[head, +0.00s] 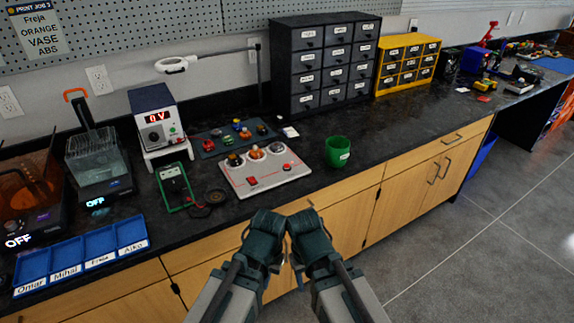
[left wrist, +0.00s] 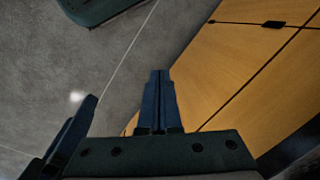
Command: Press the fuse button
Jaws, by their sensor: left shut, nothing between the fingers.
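A pale control panel (head: 265,173) lies on the black counter, with round lamp-like parts along its back edge and small red parts on its face. One red part (head: 252,181) is at its front left and another (head: 286,167) is at its right. Their labels are too small to read, so I cannot tell which is the fuse button. My left gripper (head: 264,228) and right gripper (head: 305,228) are side by side in front of the counter, apart from the panel. The left wrist view shows my left fingers (left wrist: 158,100) together and empty. The right fingertips are unclear.
A power supply (head: 157,115) reading 0 V, a green multimeter (head: 174,186) and a dark parts mat (head: 209,146) surround the panel. A green cup (head: 337,151) stands to its right. Blue labelled trays (head: 65,257) are at left. Counter right of the cup is clear.

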